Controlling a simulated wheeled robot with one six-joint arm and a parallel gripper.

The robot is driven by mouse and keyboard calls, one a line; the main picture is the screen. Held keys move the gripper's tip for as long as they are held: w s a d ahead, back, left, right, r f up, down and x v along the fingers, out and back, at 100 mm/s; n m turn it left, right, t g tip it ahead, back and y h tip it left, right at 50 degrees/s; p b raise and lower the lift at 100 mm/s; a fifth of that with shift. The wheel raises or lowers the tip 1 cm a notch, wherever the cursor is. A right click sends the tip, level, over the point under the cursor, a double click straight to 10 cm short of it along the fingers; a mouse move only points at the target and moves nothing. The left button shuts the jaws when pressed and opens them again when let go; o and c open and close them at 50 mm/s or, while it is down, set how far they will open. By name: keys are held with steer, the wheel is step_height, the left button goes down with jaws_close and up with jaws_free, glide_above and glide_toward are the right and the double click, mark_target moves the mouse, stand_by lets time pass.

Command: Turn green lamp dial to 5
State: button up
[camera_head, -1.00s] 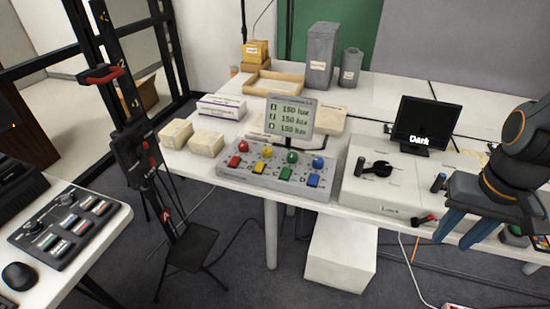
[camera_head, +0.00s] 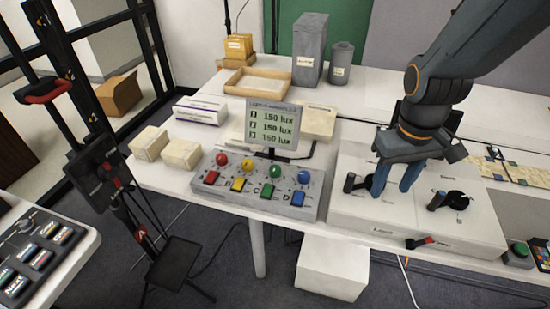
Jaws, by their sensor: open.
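The green lamp dial (camera_head: 275,171) is a round green knob on a grey control box (camera_head: 226,198), between the yellow and blue knobs, with a green button (camera_head: 268,191) in front. Its pointer setting is too small to read. A display (camera_head: 270,125) behind the box shows three lines, each reading 150 lux. My gripper (camera_head: 393,188) is open, blue fingers pointing down, over the white unit to the right of the control box. It is apart from the green dial, and its fingers partly hide a black knob there.
Cream boxes (camera_head: 182,154) lie left of the control box. A wooden tray (camera_head: 258,83) and grey containers (camera_head: 311,48) stand behind.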

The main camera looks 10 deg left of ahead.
steer(key=w+a+f+n+h+p, duration=0.1)
steer(key=w+a+n, duration=0.35)
steer(key=a, duration=0.25)
steer(key=w+a+f+n+h, duration=0.1)
steer(key=w+a+n, duration=0.2)
steer(key=a+n, duration=0.35)
steer(key=n+t+h, duration=0.1)
steer(key=n+t, duration=0.1)
steer(key=n, duration=0.9)
glide_toward(275, 168)
steer(key=shift+p+x, duration=1.35)
steer(key=shift+x, duration=2.9)
steer(key=c, duration=1)
